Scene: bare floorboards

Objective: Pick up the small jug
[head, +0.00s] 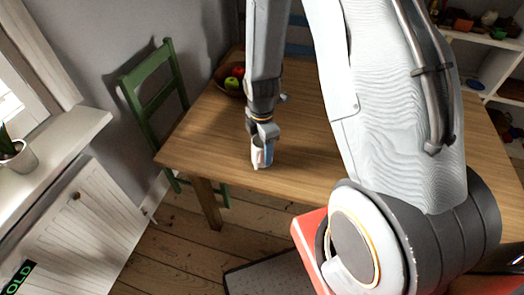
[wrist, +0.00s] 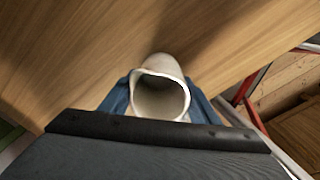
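The small jug (wrist: 163,64) is whitish, with its open mouth facing my wrist camera. In the head view the small jug (head: 257,158) is at the near part of the wooden table (head: 215,130), close to its front edge. My gripper (head: 264,146) points down at it. In the wrist view my gripper (wrist: 160,92) has one blue finger on each side of the jug, very close to its walls. Whether both fingers press on it cannot be told. The jug's base is hidden from the wrist camera, and whether it touches the table is unclear.
A green chair (head: 152,95) is at the table's left side. White shelves (head: 490,62) stand at the right. The table left of the jug is clear.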

